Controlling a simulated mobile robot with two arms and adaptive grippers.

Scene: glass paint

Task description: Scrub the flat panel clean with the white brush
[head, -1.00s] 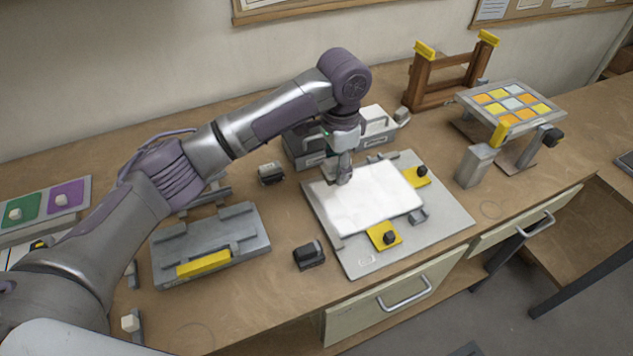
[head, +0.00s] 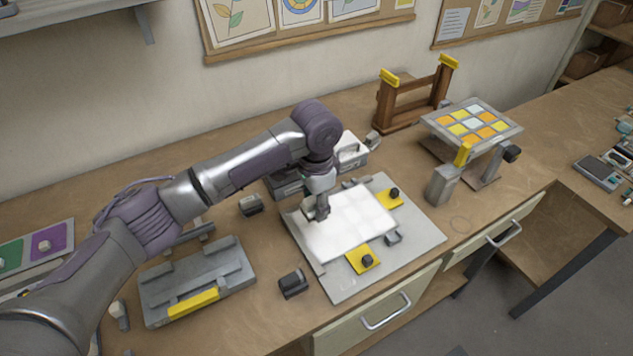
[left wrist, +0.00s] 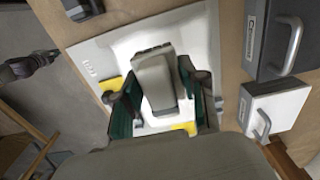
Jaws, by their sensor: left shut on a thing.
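The flat panel (head: 352,232) is a white sheet on a grey base plate (head: 420,243), held by yellow clamps with black knobs. My left gripper (head: 318,211) points down over the panel's left part. In the left wrist view its dark fingers (left wrist: 157,98) are shut on a pale grey-white block, which looks like the white brush (left wrist: 157,84). The brush is mostly hidden by the gripper in the head view. I cannot tell whether its underside touches the panel. My right gripper is not in view.
A grey fixture with a yellow strip (head: 195,302) lies left of the panel. A black block (head: 293,284) sits near the front edge. Grey and white drawer boxes (head: 350,153) stand behind. A wooden rack (head: 415,100) and a coloured tile stand (head: 472,122) are at the back right.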

